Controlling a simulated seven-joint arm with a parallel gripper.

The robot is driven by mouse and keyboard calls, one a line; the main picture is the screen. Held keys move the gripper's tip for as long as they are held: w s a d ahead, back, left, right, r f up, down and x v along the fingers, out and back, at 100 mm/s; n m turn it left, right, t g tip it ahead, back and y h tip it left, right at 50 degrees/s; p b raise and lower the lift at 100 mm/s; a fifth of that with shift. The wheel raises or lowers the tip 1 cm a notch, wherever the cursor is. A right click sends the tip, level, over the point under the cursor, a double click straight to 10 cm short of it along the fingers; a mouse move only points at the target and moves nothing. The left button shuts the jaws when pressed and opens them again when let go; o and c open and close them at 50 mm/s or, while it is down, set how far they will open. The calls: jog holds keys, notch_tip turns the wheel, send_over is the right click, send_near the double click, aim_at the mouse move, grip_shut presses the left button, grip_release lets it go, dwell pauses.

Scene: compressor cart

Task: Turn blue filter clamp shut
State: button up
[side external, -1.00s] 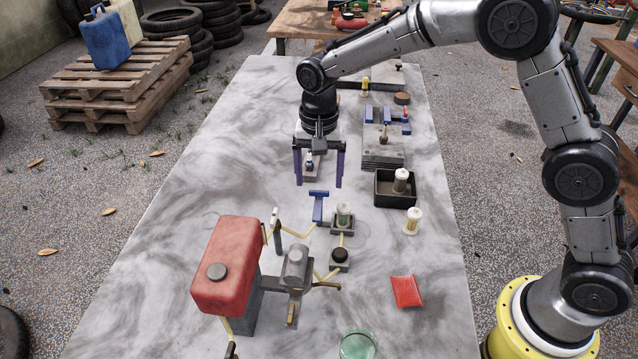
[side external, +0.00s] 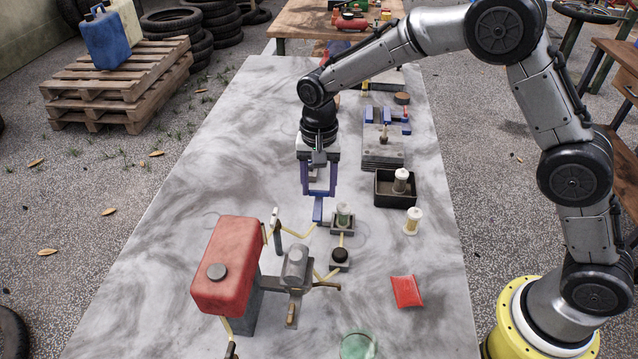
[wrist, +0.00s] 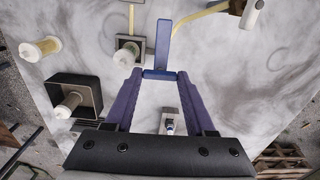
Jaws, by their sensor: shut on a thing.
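In the side view the fingers partly hide the crossbar.
A red tank (side external: 228,262) and a grey pump part (side external: 295,265) with yellow hoses stand at the front. A black tray (side external: 384,197) holds a white-capped filter; another filter (side external: 413,220) stands beside it. A red packet (side external: 406,291) lies at right. The table's left is clear.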

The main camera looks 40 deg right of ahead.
grip_shut()
jog(key=shift+n, duration=1.3)
jog(key=n, duration=1)
jog(key=shift+n, duration=0.4)
jog(key=shift+r+n, duration=0.1)
jog(key=shift+n, duration=1.9)
